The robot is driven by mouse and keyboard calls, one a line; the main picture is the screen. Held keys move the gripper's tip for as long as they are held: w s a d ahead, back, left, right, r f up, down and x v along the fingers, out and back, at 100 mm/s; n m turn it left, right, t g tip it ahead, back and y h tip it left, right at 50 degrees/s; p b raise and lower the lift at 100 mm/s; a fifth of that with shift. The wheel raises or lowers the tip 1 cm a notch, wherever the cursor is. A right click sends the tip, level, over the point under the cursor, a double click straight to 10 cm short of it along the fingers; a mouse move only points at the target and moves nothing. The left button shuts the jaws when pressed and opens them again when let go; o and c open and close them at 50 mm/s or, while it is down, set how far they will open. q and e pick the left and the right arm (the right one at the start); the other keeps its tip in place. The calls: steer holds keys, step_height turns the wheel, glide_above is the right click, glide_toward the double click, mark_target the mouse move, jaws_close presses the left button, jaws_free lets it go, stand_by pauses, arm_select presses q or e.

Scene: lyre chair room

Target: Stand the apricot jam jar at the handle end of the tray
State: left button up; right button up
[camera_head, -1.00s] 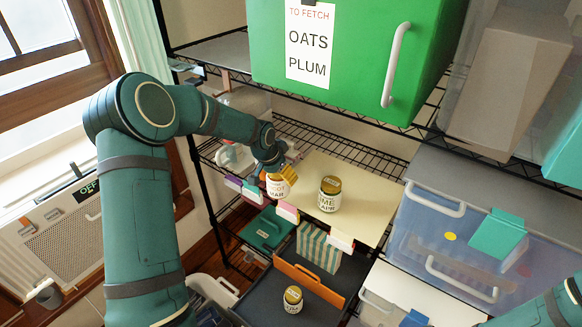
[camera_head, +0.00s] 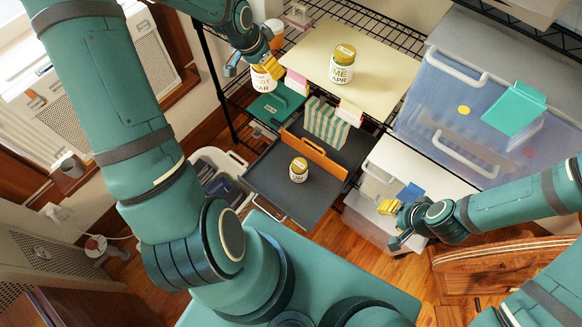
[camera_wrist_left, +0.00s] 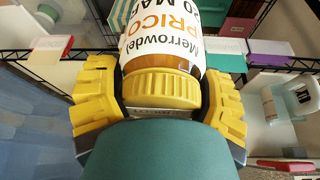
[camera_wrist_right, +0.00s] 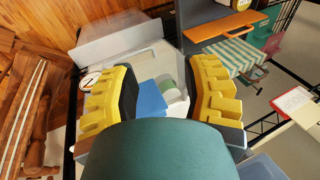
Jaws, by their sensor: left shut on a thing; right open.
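My left gripper (camera_head: 262,56) is shut on the apricot jam jar (camera_head: 263,79), with its yellow fingers around the lid. In the left wrist view the jar (camera_wrist_left: 165,38) shows a white label with "PRICO" in orange. It is by the left edge of the cream shelf board, above a green box. The dark grey tray (camera_head: 262,188) is lower, with an orange divider (camera_head: 314,155) across it and a thin metal handle at its near left edge. A small gold-lidded jar (camera_head: 299,171) stands in the tray. My right gripper (camera_head: 392,222) is open and empty, right of the tray.
Another gold-lidded jar (camera_head: 342,66) stands on the cream board (camera_head: 310,55). A striped packet (camera_head: 326,122) stands behind the divider. A clear bin (camera_head: 470,105) fills the right. A white-lidded box (camera_head: 440,185) is near my right gripper. Wooden floor shows below the tray.

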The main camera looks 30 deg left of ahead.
arm_select(q)
steer(key=shift+s+d+f+m+g+h+b, duration=0.35)
steer(key=shift+s+d+f+m+g+b, duration=0.85)
steer(key=shift+s+d+f+m+b, duration=3.8)
steer(key=shift+s+a+f+m+g+h+p, duration=0.25)
steer(key=shift+a+f+m+g+p, duration=1.5)
steer(key=shift+f, duration=7.1)
steer(key=shift+s+d+f+m+g+h+b, duration=0.6)
steer(key=shift+s+d+f+m+b, duration=2)
steer(key=shift+f+m, duration=3.1)
arm_select(e)
step_height(320, 180, down, 12)
steer(key=s, duration=0.1)
steer(key=shift+s+a+f+g, duration=0.2)
steer(key=shift+g, duration=0.1)
arm_select(q)
steer(key=f, duration=0.1)
steer(key=n, duration=0.1)
steer(key=f+n, duration=0.1)
steer(key=shift+w+d+f+n, duration=0.25)
steer(key=shift+d+f, duration=0.1)
steer(key=shift+d, duration=0.05)
steer(key=o, duration=1.3)
arm_select(e)
steer(key=shift+f, duration=0.1)
